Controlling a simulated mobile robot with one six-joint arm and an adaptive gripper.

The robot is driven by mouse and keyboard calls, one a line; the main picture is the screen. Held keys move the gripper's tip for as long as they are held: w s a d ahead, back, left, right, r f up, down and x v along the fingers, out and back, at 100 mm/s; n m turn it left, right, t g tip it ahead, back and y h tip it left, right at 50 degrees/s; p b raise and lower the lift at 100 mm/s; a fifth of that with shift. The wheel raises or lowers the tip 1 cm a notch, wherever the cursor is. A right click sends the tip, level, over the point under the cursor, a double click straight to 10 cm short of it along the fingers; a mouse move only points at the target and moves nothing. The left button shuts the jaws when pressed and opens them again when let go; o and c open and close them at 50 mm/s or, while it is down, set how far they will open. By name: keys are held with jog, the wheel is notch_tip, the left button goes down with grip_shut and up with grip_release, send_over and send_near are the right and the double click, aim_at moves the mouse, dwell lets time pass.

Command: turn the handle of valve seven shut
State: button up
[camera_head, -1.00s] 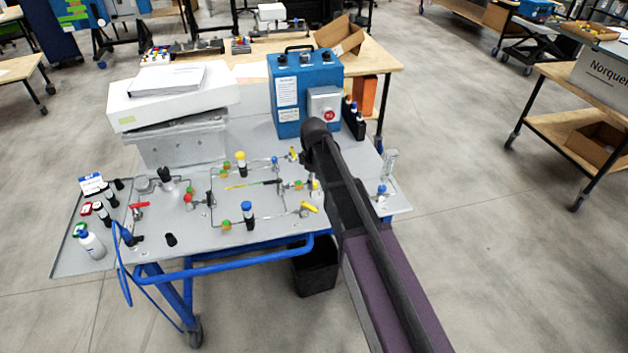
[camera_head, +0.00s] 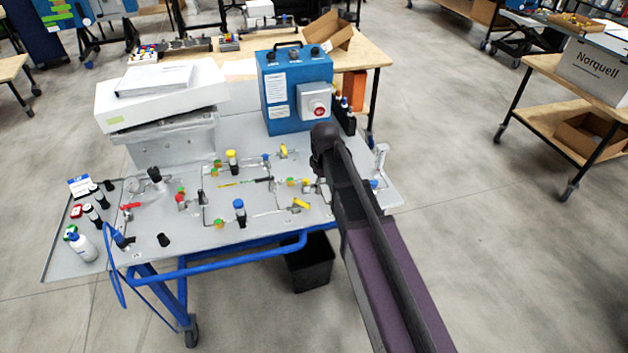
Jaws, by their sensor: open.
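A grey panel (camera_head: 185,236) on a blue-framed cart carries thin pipes and several small valves. Yellow lever handles show at the front right (camera_head: 300,204) and at the back (camera_head: 283,151); a red lever handle (camera_head: 130,206) is at the left. No valve number is readable, so I cannot tell which is valve seven. My dark arm rises from the bottom right and covers part of the panel's right side. My gripper is not visible; the arm's black rounded joint is the farthest part I can make out.
A blue box with a red button (camera_head: 290,95) stands behind the valves, close to my arm. A black bin (camera_head: 311,262) is under the cart.

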jog(key=s+d+f+m+b, duration=0.4)
jog(key=s+d+m, duration=0.1)
jog(key=s+d, duration=0.2)
jog(key=s+d+f+m+b, duration=0.4)
jog(key=s+d, duration=0.3)
jog(key=s, duration=0.2)
jog(key=shift+f+m+b, duration=0.4)
jog(key=shift+f+m, duration=0.2)
jog(key=shift+m, duration=0.1)
jog(key=shift+w+d, duration=0.1)
notch_tip(320, 180, up, 12)
jog(key=n+p, duration=1.1)
jog(key=p, duration=0.1)
send_over(305, 205)
jog(key=shift+w, duration=0.1)
jog(key=shift+f, duration=0.25)
notch_tip(305, 205, down, 13)
jog(key=b, duration=1.4)
jog(key=shift+f, duration=0.2)
